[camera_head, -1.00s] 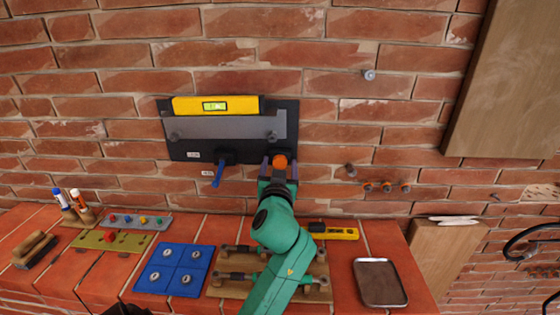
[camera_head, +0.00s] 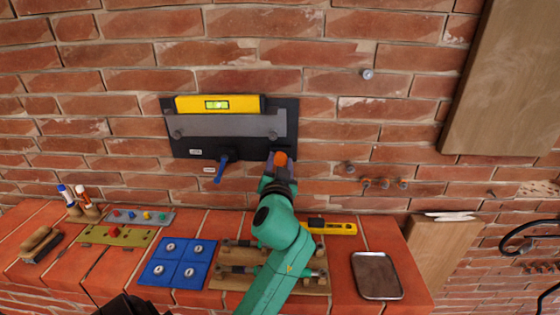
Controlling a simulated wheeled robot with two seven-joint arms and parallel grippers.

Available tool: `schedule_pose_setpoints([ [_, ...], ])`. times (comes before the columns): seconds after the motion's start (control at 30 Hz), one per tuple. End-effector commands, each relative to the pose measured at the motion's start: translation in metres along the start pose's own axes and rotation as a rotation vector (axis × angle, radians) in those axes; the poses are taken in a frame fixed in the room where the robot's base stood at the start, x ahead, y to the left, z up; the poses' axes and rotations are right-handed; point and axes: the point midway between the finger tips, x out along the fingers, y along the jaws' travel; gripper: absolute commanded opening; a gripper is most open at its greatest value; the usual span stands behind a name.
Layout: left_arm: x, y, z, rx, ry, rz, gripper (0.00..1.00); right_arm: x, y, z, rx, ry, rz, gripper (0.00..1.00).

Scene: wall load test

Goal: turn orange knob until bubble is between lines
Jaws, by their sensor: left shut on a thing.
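The yellow spirit level (camera_head: 190,104) sits along the top of a grey bar (camera_head: 225,125) on the dark wall panel (camera_head: 180,151). Its green vial (camera_head: 216,104) faces me, but the bubble and lines are too small to place. The orange knob (camera_head: 281,158) is at the panel's lower right. My left gripper (camera_head: 280,166) is shut on the orange knob, its fingers at the knob's sides. A blue lever (camera_head: 221,170) hangs tilted at the panel's lower middle.
Below on the brick ledge are a blue board (camera_head: 178,263), a wooden board with clamps (camera_head: 226,282), a yellow tool (camera_head: 332,228) and a metal tray (camera_head: 376,276). A wooden panel (camera_head: 505,85) stands at right. The wall beside the knob is clear.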

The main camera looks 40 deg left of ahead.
Motion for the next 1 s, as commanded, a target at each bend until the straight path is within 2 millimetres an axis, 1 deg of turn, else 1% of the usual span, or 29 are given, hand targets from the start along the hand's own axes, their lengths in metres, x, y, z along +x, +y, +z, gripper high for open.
schedule_pose_setpoints([
  [0.2,0.0005,-0.0011,-0.0001,0.141,-0.004,-0.001,0.00,-0.0076,0.0002,-0.0013,-0.001,0.001,0.000,0.50],
  [0.4,0.0005,-0.0010,0.0001,0.231,-0.003,-0.002,0.00,-0.0111,0.0020,-0.0014,-0.002,0.001,0.002,0.50],
  [0.6,0.0005,-0.0011,0.0003,0.270,-0.002,-0.003,0.00,-0.0124,0.0042,-0.0012,-0.004,0.000,0.005,0.50],
  [0.97,0.0005,-0.0014,0.0002,0.274,-0.002,-0.004,0.00,-0.0124,0.0052,-0.0008,-0.004,-0.001,0.007,0.50],
  [1.0,0.0005,-0.0014,0.0002,0.274,-0.002,-0.004,0.58,-0.0124,0.0052,-0.0008,-0.004,-0.001,0.007,0.50],
])
